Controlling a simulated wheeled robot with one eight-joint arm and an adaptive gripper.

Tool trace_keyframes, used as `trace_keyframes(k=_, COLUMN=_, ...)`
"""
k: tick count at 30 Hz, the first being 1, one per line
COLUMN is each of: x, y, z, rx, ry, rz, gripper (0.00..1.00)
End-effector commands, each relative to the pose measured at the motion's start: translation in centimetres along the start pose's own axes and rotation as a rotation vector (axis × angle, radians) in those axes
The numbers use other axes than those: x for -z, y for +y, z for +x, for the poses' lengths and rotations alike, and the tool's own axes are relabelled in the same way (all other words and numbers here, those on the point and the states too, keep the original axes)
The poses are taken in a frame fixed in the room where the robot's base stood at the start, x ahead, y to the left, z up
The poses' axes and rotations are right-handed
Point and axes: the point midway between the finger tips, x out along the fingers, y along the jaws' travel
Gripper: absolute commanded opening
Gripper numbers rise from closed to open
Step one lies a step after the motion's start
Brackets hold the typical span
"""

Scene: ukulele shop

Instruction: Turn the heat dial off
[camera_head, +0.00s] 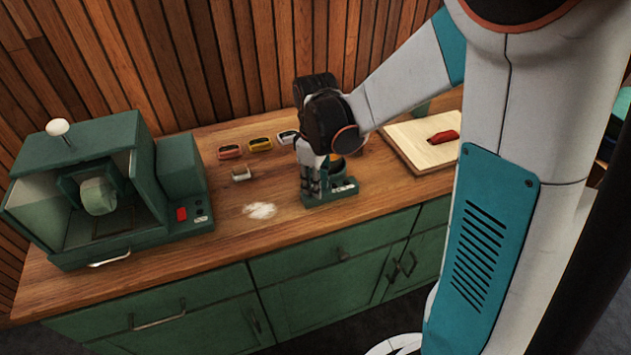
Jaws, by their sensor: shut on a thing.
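A small green unit (345,193) stands near the front edge of the wooden counter, with a pale label and small marks on its front right. My gripper (311,190) points down at the left end of this unit. Its fingers are closed together there, shut on what seems to be the heat dial. The dial itself is hidden behind the fingers, so its setting does not show. An orange-yellow part of the unit (335,157) shows just behind my gripper.
A large green machine (100,190) with a white-knobbed lever and red switch fills the counter's left. Red, yellow and grey small items (260,144) lie behind, with white powder (262,210) in front. A pale board (405,135) bears a red tool (443,137) on the right.

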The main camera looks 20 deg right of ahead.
Motion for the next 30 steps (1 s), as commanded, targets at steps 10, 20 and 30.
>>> trace_keyframes(k=10, x=0.00, y=0.00, z=0.01, rx=0.000, ry=0.000, rz=-0.051, gripper=0.00)
trace_keyframes(k=20, x=0.00, y=0.01, z=0.01, rx=0.000, ry=0.000, rz=-0.051, gripper=0.25)
trace_keyframes(k=30, x=0.00, y=0.00, z=0.01, rx=0.000, ry=0.000, rz=-0.051, gripper=0.42)
